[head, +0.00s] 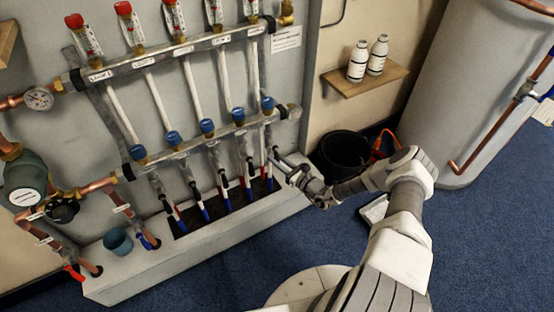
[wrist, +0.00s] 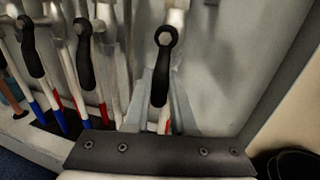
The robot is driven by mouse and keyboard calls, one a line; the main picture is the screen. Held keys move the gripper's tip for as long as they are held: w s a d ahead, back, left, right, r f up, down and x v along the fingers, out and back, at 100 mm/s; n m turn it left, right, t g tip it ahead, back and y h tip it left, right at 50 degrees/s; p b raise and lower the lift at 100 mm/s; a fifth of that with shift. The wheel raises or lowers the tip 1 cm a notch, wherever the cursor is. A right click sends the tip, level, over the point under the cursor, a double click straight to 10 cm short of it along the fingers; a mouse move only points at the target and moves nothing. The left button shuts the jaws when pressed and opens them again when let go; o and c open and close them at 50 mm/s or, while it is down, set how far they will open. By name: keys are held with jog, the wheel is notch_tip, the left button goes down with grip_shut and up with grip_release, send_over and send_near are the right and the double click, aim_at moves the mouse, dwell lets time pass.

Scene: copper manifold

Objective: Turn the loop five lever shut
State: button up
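The rightmost lever (wrist: 161,75), taken as loop five, has a black handle on a round metal pivot in the wrist view. Its handle hangs down, nearly in line with its pipe and tilted slightly left at the bottom. My gripper (wrist: 164,80) is open, with one grey finger on each side of the lower handle; I cannot tell whether either touches it. In the head view my gripper (head: 281,165) is at the right end of the lower manifold bar (head: 205,141) and hides much of that lever.
Neighbouring black levers (wrist: 85,55) (wrist: 28,45) hang close on the left. The grey side wall (wrist: 290,75) is near on the right. A black bucket (head: 343,152) stands on the floor, below a shelf (head: 362,82) with two white bottles. A teal cup (head: 118,241) stands on the ledge.

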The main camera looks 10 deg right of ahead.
grip_shut()
dwell(0.9)
